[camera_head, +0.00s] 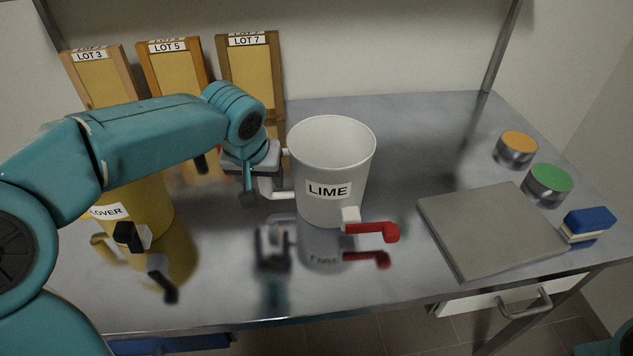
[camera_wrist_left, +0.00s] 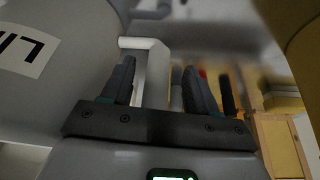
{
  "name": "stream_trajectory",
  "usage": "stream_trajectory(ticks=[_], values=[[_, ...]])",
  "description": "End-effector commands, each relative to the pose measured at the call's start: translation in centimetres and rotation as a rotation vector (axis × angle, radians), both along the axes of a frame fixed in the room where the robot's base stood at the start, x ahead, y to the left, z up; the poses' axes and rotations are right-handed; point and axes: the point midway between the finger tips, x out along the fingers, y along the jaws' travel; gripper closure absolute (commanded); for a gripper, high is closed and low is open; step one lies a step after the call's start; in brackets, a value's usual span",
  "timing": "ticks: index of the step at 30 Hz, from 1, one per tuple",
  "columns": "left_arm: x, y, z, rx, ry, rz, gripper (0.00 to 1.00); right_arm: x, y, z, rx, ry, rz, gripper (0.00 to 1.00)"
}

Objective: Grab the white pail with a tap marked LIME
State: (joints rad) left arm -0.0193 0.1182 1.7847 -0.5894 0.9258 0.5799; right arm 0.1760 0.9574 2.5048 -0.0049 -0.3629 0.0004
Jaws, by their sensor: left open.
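The white pail (camera_head: 333,150) marked LIME stands upright on the shiny grey bench. A white tap with a red lever (camera_head: 372,232) is low on its front right, and a white handle (camera_head: 280,194) is on its left side. My left gripper (camera_head: 256,190) is beside the pail, at this handle. The left wrist view shows the handle (camera_wrist_left: 157,75) between the two open fingers of the left gripper (camera_wrist_left: 160,70); I cannot tell whether they touch it. Part of the pail (camera_wrist_left: 55,65) fills the left of that view. My right gripper is not in view.
A yellow pail (camera_head: 145,205) with a dark tap and a partly hidden label stands behind my left arm. Wooden frames marked LOT 3, LOT 5 and LOT 7 (camera_head: 250,75) stand at the back. A grey slab (camera_head: 490,228), two lidded tins and a blue-topped block (camera_head: 588,222) are right.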

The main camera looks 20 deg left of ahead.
Motion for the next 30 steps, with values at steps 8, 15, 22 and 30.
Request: stream_trajectory(ticks=[8,15,22,30], values=[[0.5,0.1,-1.0,0.0,-0.001,-0.001,0.41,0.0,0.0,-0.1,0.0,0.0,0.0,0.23],[0.5,0.1,-1.0,-0.001,0.0,-0.001,0.99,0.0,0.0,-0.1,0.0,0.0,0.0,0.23],[0.5,0.1,-0.9,-0.001,-0.001,0.0,1.0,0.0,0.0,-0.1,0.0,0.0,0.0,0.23],[0.6,0.1,0.9,-0.001,-0.005,0.0,1.0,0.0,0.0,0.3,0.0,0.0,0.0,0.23]])
